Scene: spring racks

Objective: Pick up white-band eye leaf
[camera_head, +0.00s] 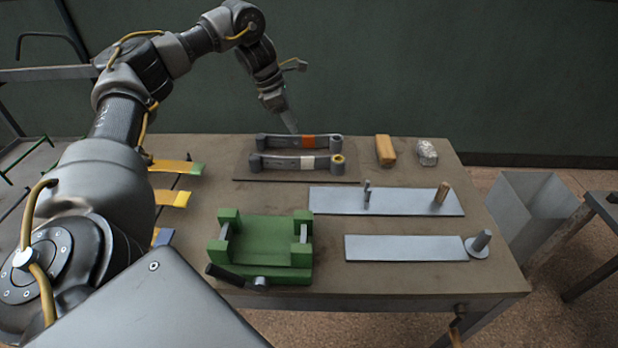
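The white-band eye leaf (285,162) is a grey bar with rolled eyes at both ends and a pale band right of its middle. It lies on a dark mat (255,177) at the back of the table, with a yellowish ring at its right eye. An orange-band eye leaf (280,142) lies just behind it. My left gripper (292,126) points down above the leaves, near the orange-band leaf, and appears apart from the white-band leaf. Its fingers show edge-on, so their opening is unclear. My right gripper is out of view.
A green fixture (262,242) stands at the front. A wooden block (385,150) and a silvery lump (427,152) sit at the back right. Colour-tipped strips (175,167) are at the left.

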